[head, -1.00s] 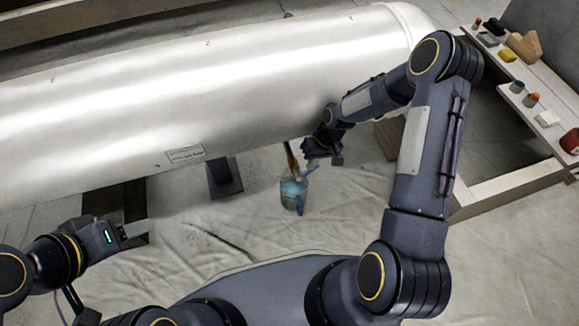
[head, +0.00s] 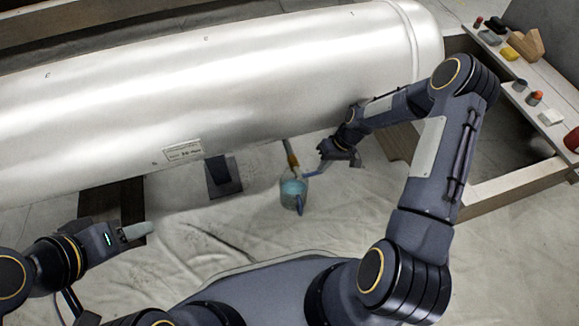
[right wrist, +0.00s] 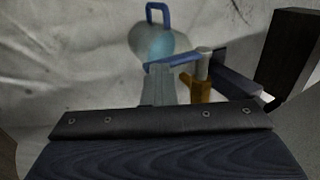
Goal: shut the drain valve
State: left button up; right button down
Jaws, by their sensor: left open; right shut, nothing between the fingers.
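The drain valve is a brass fitting (head: 291,158) under the silver tank (head: 210,90), with a blue lever (head: 313,170) reaching right from it. In the right wrist view the brass body (right wrist: 198,88) and blue lever (right wrist: 172,62) show close beyond my fingers, the lever crosswise to the body. A container of bluish liquid (head: 293,190) stands below; it also shows in the right wrist view (right wrist: 155,42). My right gripper (head: 328,150) is shut and empty, just right of the valve; contact with the lever cannot be told. My left gripper (head: 140,232) is open, far left.
A dark support foot (head: 223,178) stands under the tank left of the valve. A wooden bench (head: 540,110) with several small items is at the right. The cloth sheet (head: 220,220) in front of the tank is mostly clear.

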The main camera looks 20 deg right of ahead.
jog(key=shift+d+f, duration=0.3)
jog(key=shift+f, duration=0.25)
jog(key=shift+s+d+f, duration=0.1)
jog(key=shift+f, duration=0.05)
jog(key=a+p+v, duration=0.1)
jog(key=p+v, duration=0.2)
jog(key=v, duration=0.5)
jog(key=shift+r, duration=0.4)
